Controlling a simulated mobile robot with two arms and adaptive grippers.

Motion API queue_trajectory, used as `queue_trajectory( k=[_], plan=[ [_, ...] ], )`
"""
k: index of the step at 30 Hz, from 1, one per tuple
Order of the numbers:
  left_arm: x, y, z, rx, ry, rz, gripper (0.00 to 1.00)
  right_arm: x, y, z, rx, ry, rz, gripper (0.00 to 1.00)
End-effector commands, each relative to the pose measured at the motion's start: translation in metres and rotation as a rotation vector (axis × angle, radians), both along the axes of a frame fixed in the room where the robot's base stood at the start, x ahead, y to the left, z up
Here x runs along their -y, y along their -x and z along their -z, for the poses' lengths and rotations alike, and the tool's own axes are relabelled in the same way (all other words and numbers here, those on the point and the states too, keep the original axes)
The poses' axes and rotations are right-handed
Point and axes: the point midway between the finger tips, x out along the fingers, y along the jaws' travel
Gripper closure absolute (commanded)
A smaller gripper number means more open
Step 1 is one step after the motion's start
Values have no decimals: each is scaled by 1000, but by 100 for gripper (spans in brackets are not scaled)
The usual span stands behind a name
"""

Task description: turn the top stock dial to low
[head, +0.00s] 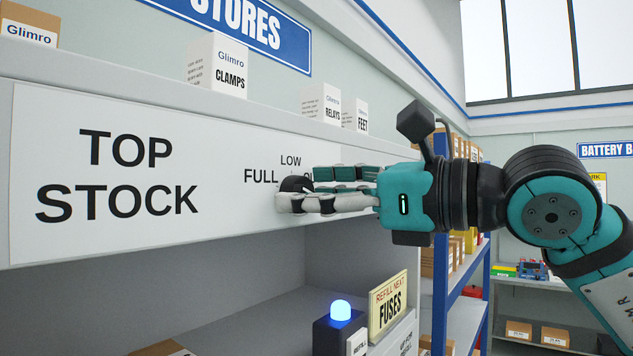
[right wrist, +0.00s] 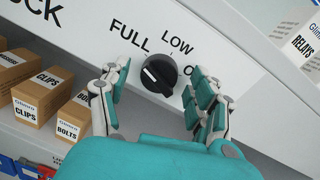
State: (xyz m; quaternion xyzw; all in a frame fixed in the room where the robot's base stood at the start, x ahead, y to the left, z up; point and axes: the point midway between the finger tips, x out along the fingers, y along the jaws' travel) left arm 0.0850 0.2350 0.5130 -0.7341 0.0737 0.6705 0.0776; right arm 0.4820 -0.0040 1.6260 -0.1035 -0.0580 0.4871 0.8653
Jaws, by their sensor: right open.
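The top stock dial (right wrist: 160,74) is a round black knob on the white "TOP STOCK" panel (head: 125,225). Around it in the right wrist view are the labels FULL, LOW and a third one starting with O, partly covered by a finger. A pale pointer mark on the knob seems to face the upper left, towards FULL. In the head view the dial (head: 296,183) is mostly hidden by my fingers. My right gripper (head: 306,188) is open, its fingers on either side of the dial. Contact with the knob cannot be told. My left gripper is out of view.
Boxes of clamps (head: 217,70), relays (head: 320,103) and feet stand on the shelf above. Below are a blue-lit button box (head: 335,332), a "REFILL NEXT FUSES" sign (head: 388,304) and clips and bolts boxes (right wrist: 42,98). A blue rack stands behind my right arm.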

Motion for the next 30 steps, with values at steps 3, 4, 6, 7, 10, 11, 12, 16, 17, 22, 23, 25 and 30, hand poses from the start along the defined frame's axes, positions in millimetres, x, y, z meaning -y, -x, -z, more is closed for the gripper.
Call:
queue_trajectory(
  k=[3,4,6,7,10,11,12,16,17,22,23,25,30],
  plan=[
    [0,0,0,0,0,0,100,0,0,0,-1,-1,0,37],
    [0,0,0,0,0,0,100,0,0,0,-1,-1,0,37],
    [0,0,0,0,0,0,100,0,0,0,-1,-1,0,37],
    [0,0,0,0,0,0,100,0,0,0,-1,-1,0,40],
    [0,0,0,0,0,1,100,0,0,0,-1,-1,0,53],
    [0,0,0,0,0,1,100,0,0,0,-1,-1,0,57],
    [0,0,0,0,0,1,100,0,0,0,-1,-1,0,62],
    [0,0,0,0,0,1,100,0,0,0,-1,-1,0,79],
    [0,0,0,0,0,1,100,0,0,0,-1,-1,0,83],
    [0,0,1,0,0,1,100,0,0,0,-2,-1,0,92],
    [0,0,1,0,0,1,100,0,0,0,-3,-3,0,92],
    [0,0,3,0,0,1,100,0,0,1,-10,-7,1,92],
    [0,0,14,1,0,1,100,0,0,3,-50,-39,-1,92]
  ],
)
